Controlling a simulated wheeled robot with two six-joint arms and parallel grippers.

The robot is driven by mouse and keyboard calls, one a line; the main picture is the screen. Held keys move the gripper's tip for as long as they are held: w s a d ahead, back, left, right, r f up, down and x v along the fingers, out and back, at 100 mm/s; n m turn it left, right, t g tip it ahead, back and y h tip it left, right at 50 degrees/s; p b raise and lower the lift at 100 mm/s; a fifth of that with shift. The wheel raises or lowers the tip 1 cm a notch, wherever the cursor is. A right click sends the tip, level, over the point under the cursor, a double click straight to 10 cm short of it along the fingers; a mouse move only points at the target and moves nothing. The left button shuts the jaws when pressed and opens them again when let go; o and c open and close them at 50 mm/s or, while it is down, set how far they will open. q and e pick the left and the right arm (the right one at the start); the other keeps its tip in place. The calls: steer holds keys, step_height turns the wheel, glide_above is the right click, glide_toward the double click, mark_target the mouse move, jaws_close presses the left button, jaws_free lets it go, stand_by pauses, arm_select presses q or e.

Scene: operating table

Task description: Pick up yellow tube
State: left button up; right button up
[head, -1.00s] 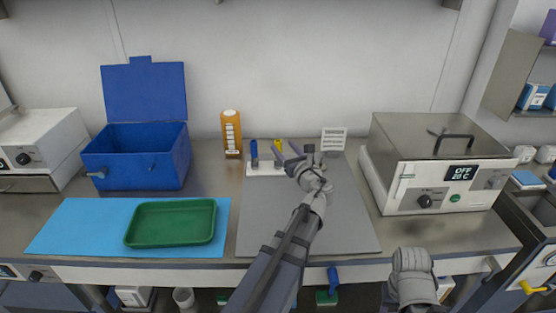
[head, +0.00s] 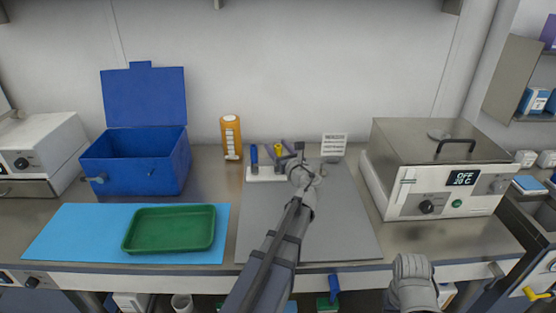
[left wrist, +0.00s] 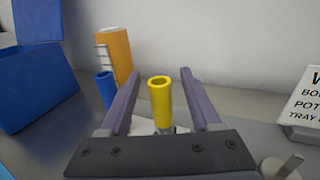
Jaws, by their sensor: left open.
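The yellow tube (left wrist: 160,101) stands upright between the two open fingers of my left gripper (left wrist: 160,88) in the left wrist view, with a gap showing on each side. In the head view the yellow tube (head: 278,149) is partly hidden by my left gripper (head: 286,152), at the white rack (head: 262,174) on the grey mat. A blue tube (head: 254,157) stands in the rack to its left; it also shows in the left wrist view (left wrist: 105,88). My right arm's end shows at the bottom right of the head view, but its fingers cannot be made out.
A white sign (head: 333,144) stands to the right. A blue box (head: 135,165) with raised lid and a green tray (head: 170,229) on a blue mat (head: 65,235) are left. A water bath (head: 435,170) is right.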

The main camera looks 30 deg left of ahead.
arm_select(q)
steer(key=x, duration=0.2)
steer(key=shift+w+a, duration=0.25)
steer(key=shift+a, duration=0.05)
steer(key=shift+s, duration=0.1)
jaws_close()
